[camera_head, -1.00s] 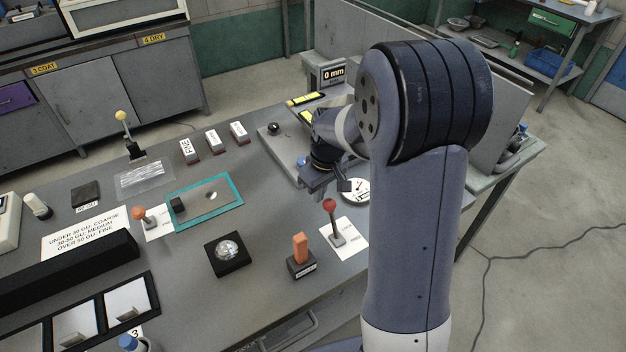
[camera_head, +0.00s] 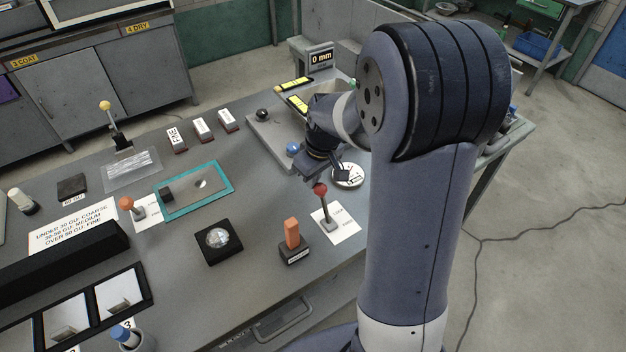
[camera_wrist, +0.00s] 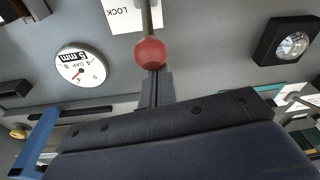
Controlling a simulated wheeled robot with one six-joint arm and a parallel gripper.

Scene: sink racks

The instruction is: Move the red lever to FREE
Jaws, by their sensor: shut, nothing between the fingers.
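The red lever's ball knob (camera_head: 321,190) tops a thin stem that stands near upright from a grey base on a white card (camera_head: 343,230). In the wrist view the red knob (camera_wrist: 150,53) is just beyond my fingertips, and the card (camera_wrist: 118,18) reads LOCK, upside down. The other word on the card is too small to read. My gripper (camera_wrist: 156,88) is shut and empty, its tips pointing at the knob. I cannot tell whether they touch it. In the head view my gripper (camera_head: 340,173) is just behind and right of the knob.
A round dial gauge (camera_head: 349,181) lies close by the gripper. An orange block on a dark base (camera_head: 293,241) and a black box with a round lens (camera_head: 218,241) stand to the left. An orange-knobbed lever (camera_head: 127,203) is farther left. Bare table lies in front.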

